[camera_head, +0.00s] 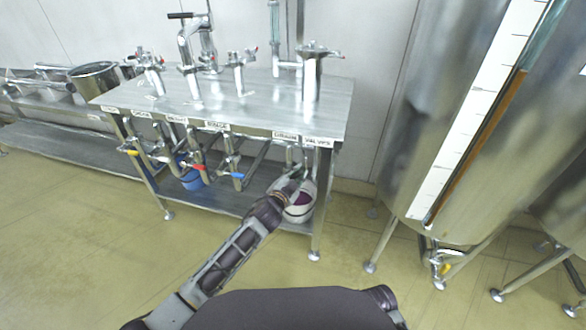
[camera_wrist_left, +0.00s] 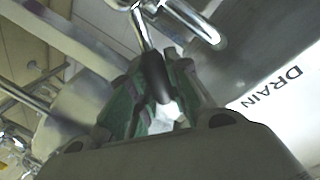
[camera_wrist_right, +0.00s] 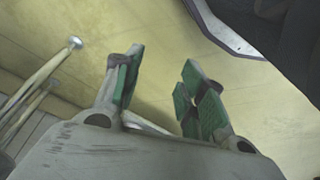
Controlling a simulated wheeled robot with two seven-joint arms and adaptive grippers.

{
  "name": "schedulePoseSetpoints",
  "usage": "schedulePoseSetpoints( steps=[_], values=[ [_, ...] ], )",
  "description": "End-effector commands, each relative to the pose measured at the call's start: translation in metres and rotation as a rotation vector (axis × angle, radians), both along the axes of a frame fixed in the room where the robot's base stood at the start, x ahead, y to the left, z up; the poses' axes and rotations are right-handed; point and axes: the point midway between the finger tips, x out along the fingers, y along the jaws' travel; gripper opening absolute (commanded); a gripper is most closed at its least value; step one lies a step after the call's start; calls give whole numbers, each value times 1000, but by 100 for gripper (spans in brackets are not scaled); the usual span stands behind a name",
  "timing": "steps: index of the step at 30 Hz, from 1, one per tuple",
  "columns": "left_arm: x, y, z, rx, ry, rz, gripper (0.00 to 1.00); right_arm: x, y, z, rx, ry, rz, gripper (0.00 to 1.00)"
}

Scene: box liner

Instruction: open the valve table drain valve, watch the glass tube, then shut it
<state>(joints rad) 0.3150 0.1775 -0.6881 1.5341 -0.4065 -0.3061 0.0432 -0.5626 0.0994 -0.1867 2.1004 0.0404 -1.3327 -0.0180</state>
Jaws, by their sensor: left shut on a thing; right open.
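The metal valve table (camera_head: 253,109) stands in the middle of the head view. Labels run along its front edge; the left wrist view shows one reading DRAIN (camera_wrist_left: 275,92). My left gripper (camera_head: 291,191) is below the right end of that edge. In the left wrist view its green-padded fingers (camera_wrist_left: 160,88) are shut on the dark handle (camera_wrist_left: 153,72) of the drain valve, below a metal pipe. A sloping glass tube (camera_head: 478,148) beside a white scale on the tank holds a brown column. My right gripper (camera_wrist_right: 158,92) is open and empty above the floor.
Other valves with yellow, red (camera_head: 193,167) and blue (camera_head: 237,175) handles hang under the table front. A pale bucket with dark contents (camera_head: 308,206) and a blue bucket (camera_head: 191,177) stand on the lower shelf. Large steel tanks (camera_head: 410,150) stand at right. The front floor is clear.

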Motion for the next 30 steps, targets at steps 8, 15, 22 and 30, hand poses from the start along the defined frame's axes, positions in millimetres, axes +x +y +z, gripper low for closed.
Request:
schedulePoseSetpoints(
  steps=[8, 15, 22, 30],
  values=[
    [-5, -15, -16, 249, -80, -1, 0, -4, -3, -12, -11, 24, -2, 41],
    [-8, -24, -33, 466, -151, -1, 0, -4, -3, -13, -12, 23, -2, 41],
    [-9, -27, -49, 651, -212, -1, 0, -2, -2, -11, -8, 18, -2, 41],
    [-9, -28, -60, 789, -258, -2, 0, 2, 0, 0, 0, -3, 0, 41]
  ],
)
